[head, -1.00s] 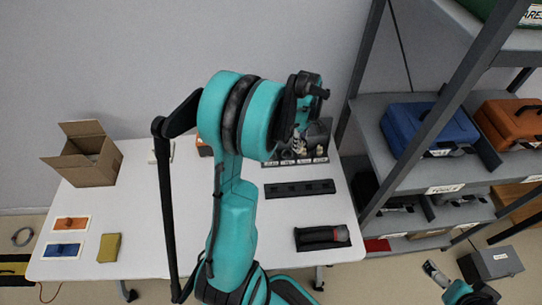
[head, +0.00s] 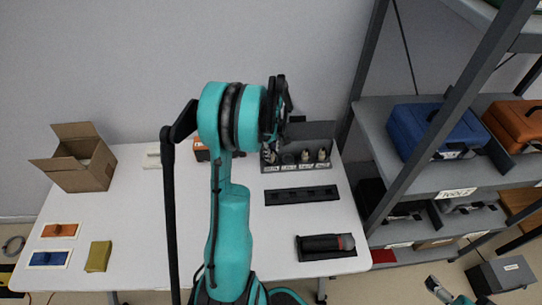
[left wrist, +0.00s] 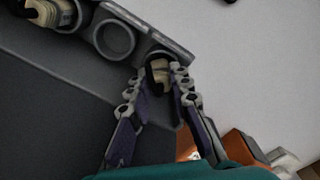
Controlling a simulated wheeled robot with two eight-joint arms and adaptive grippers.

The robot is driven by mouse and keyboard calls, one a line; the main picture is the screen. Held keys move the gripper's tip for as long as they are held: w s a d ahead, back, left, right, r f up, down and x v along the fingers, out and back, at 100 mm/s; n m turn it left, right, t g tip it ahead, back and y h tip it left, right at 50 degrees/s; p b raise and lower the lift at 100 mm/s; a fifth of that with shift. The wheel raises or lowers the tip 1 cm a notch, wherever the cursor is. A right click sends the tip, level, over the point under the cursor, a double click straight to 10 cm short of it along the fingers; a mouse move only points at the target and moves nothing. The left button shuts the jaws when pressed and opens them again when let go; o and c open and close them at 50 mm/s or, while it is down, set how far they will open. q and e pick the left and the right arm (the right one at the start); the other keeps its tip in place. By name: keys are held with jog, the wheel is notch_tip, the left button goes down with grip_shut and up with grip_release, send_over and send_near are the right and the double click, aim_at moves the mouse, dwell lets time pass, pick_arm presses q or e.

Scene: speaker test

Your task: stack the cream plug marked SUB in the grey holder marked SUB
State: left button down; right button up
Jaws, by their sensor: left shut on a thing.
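The grey holder (head: 296,168) stands at the back right of the white table, with a row of round sockets and labels too small to read. It also shows in the left wrist view (left wrist: 180,42). My left gripper (left wrist: 160,84) is shut on a cream plug (left wrist: 158,66) at the end socket, leftmost in the head view. I cannot tell how deep the plug sits. The neighbouring socket (left wrist: 115,40) looks empty. Cream plugs stand in the two sockets at the right, one of them (head: 322,154) at the end.
A long black rack (head: 301,195) and a dark tray with a cylinder (head: 325,243) lie in front of the holder. An open cardboard box (head: 85,172) stands at the left. Shelves (head: 385,160) rise close at the right.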

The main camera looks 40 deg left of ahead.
pick_arm(q)
jog(key=shift+f, duration=0.35)
jog(key=c, duration=1.7)
grip_release()
jog(key=shift+r, duration=0.15)
